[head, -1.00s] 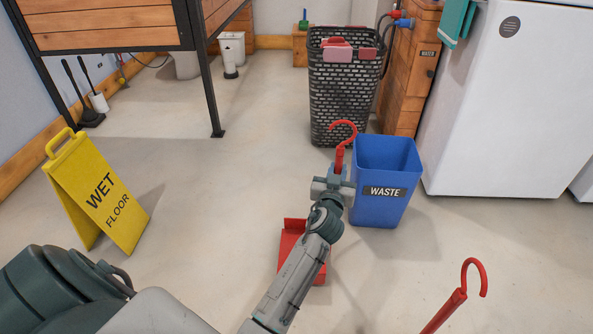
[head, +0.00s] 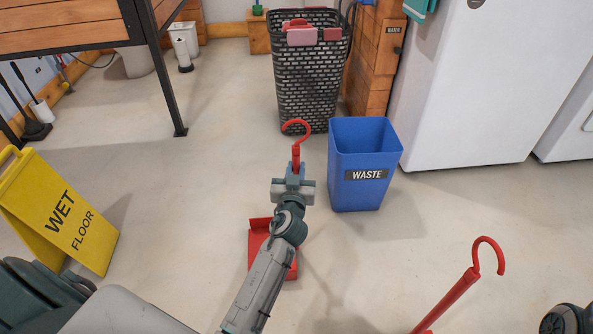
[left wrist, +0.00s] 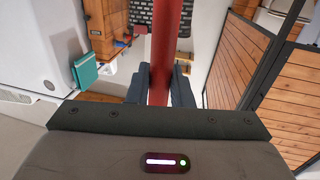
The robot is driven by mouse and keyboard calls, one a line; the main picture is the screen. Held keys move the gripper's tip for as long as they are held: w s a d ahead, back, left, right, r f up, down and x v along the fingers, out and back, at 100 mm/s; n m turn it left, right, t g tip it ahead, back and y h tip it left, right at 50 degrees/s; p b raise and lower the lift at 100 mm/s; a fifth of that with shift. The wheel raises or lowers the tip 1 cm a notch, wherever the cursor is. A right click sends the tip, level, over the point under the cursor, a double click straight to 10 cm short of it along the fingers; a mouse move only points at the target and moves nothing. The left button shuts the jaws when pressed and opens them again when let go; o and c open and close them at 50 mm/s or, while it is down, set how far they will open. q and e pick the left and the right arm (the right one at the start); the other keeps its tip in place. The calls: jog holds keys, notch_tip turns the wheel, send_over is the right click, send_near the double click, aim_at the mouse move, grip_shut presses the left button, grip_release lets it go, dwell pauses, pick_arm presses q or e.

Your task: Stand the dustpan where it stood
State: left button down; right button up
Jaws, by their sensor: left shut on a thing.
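The red dustpan has its pan (head: 259,232) low in the head view, partly hidden behind my left arm. Its upright handle ends in a hook (head: 297,127) above my left gripper (head: 293,188). The gripper is shut on the handle, and the left wrist view shows the red shaft (left wrist: 166,45) between the dark fingers (left wrist: 160,85). I cannot tell whether the pan touches the floor. My right gripper is not clearly visible.
A blue waste bin (head: 362,190) stands just right of the dustpan. Behind are a black basket (head: 305,85) and a white appliance (head: 465,90). A yellow wet-floor sign (head: 65,215) stands left. Another red hooked handle (head: 455,295) rises at lower right. Floor between is clear.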

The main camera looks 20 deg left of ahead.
dwell(0.3)
pick_arm(q)
jog(key=c, duration=1.3)
grip_release()
